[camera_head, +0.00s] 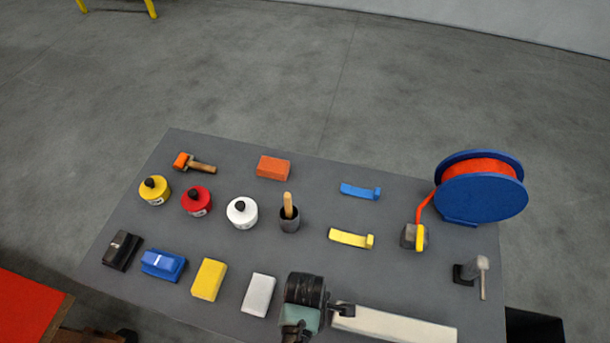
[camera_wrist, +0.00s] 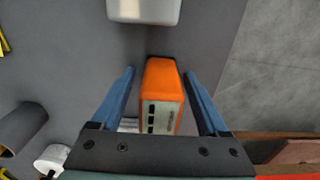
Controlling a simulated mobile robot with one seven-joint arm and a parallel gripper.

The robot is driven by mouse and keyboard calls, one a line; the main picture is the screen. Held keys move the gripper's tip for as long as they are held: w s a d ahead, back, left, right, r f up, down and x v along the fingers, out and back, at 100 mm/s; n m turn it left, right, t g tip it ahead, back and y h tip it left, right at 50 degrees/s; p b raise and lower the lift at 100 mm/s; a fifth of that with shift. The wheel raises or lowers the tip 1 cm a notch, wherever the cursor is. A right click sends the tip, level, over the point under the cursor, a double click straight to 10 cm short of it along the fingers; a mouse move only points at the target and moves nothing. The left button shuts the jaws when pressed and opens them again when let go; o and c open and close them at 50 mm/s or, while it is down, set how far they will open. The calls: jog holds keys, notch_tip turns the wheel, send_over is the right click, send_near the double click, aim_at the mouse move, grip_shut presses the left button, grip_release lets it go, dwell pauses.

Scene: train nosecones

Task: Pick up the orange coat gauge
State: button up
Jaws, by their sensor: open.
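The orange coat gauge (camera_wrist: 163,88) shows in the wrist view, an orange block with a pale, dark-marked face. It lies on the grey table near its edge. My gripper (camera_wrist: 160,73) is open, with one blue finger on each side of the gauge in the picture. Gaps show between the fingers and the gauge. I cannot tell how far the fingertips are above the table. In the head view the gauge cannot be made out near my arm, which covers part of the table's front.
A white block (camera_head: 258,293) lies close by, beside a yellow block (camera_head: 209,279). Bottles, a cup (camera_head: 289,218) and an orange-red brick (camera_head: 273,167) stand farther back on the table (camera_head: 330,265). A blue reel (camera_head: 480,198) stands at the right. Bare floor lies beyond the table.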

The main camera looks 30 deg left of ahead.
grip_shut()
jog(key=shift+r, duration=0.1)
dwell(0.3)
